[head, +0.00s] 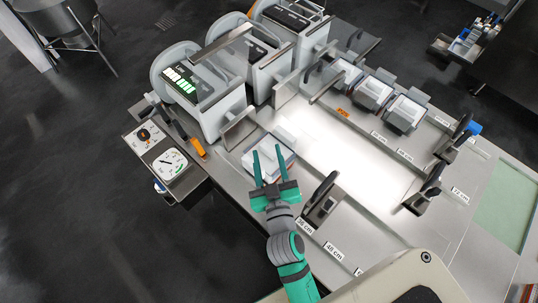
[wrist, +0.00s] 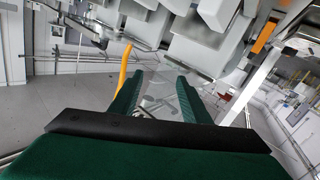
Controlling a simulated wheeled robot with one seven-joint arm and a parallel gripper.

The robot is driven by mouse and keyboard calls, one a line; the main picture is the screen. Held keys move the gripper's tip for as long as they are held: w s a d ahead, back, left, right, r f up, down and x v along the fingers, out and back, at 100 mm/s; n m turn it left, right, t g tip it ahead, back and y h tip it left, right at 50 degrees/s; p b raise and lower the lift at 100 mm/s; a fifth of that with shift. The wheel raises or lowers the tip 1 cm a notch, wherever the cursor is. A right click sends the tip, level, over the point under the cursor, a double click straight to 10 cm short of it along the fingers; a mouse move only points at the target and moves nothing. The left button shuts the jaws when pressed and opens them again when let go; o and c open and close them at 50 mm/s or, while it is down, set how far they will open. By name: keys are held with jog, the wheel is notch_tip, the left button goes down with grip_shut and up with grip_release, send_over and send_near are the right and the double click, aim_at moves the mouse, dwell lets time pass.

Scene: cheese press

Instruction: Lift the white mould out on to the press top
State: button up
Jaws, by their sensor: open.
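A white mould-like block (head: 287,134) sits on the steel bench beside the nearest press, just beyond my fingers. Several similar white blocks, such as one in the far row (head: 372,90), stand on the bench at the upper right. I cannot tell for sure which one is the named mould. My gripper (head: 268,152) is open with its two green fingers pointing at the near block. The fingers overlap its front in the head view, and I cannot tell whether they touch it. In the wrist view my gripper (wrist: 158,88) is open, with nothing clearly held between its fingers.
The nearest press (head: 222,100), with a lit green display, stands beyond the block; other presses stand behind it. A dial panel (head: 158,150) and orange handle (head: 197,147) lie left. A black-handled clamp (head: 320,198) stands close right of my gripper. The bench middle (head: 345,155) is clear.

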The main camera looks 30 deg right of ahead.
jog(key=w+d+r+m+g+h, duration=0.1)
jog(key=w+d+r+m+h, duration=0.25)
jog(key=d+r, duration=0.2)
jog(key=w+d+r+m+g+h, duration=0.25)
jog(key=d+r+m+h, duration=0.2)
jog(key=d, duration=0.25)
jog(key=d+r+m+g+h, duration=0.2)
jog(key=d+r+m+g, duration=0.1)
jog(key=d+r+m, duration=0.25)
jog(key=m+g+y, duration=1)
jog(key=m+y, duration=0.5)
jog(key=m, duration=0.3)
send_over(252, 161)
jog(key=f, duration=2)
jog(key=shift+s+a+f, duration=0.25)
jog(key=shift+s, duration=0.05)
jog(key=f, duration=0.3)
jog(key=shift+s+d+f, duration=0.1)
jog(key=shift+d+f, duration=0.05)
jog(key=shift+d, duration=0.1)
jog(key=shift+a+f, duration=0.1)
jog(key=shift+f, duration=0.45)
grip_shut()
